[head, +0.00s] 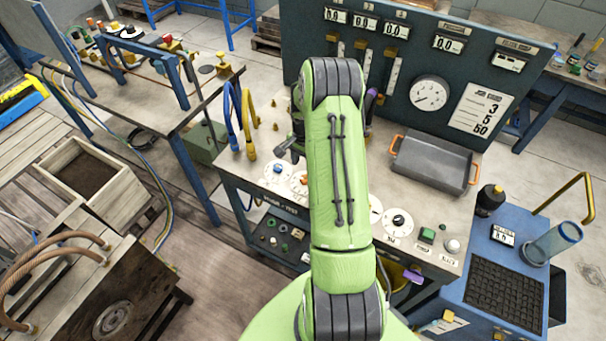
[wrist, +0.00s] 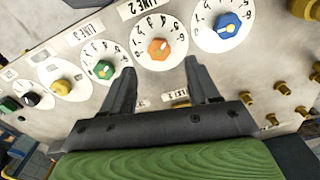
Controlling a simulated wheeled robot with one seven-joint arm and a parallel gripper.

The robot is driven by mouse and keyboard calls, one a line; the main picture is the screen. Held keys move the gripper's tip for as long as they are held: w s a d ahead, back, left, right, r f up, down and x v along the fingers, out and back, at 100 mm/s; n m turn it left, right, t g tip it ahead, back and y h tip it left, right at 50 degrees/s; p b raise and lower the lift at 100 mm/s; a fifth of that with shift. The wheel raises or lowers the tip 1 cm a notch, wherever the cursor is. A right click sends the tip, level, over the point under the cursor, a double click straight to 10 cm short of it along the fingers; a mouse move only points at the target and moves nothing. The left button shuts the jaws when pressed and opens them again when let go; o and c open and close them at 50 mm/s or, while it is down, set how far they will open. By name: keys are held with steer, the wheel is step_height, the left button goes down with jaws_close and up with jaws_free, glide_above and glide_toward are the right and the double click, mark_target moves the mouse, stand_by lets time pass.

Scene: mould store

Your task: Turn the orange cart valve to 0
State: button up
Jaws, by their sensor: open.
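The orange valve knob (wrist: 159,48) sits at the centre of a white numbered dial in the wrist view. A pale mark shows on the knob, but I cannot tell which number it points at. In the head view the orange knob (head: 303,181) shows small beside my arm on the table top. My gripper (wrist: 160,70) is open and empty. Its two dark fingertips are spread just below the knob in the picture, one to each side; I cannot tell their height above it. In the head view my arm hides most of the gripper.
A blue knob (wrist: 228,25) on its dial is to the right of the orange one, and a green knob (wrist: 103,69) is to the left. Brass fittings (wrist: 277,90) stand at the right. A grey tray (head: 432,163) with orange handles stands on the table's right side.

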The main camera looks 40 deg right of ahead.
mark_target(305, 178)
step_height(305, 178, down, 6)
steer(key=shift+f, duration=0.1)
steer(key=c, duration=1)
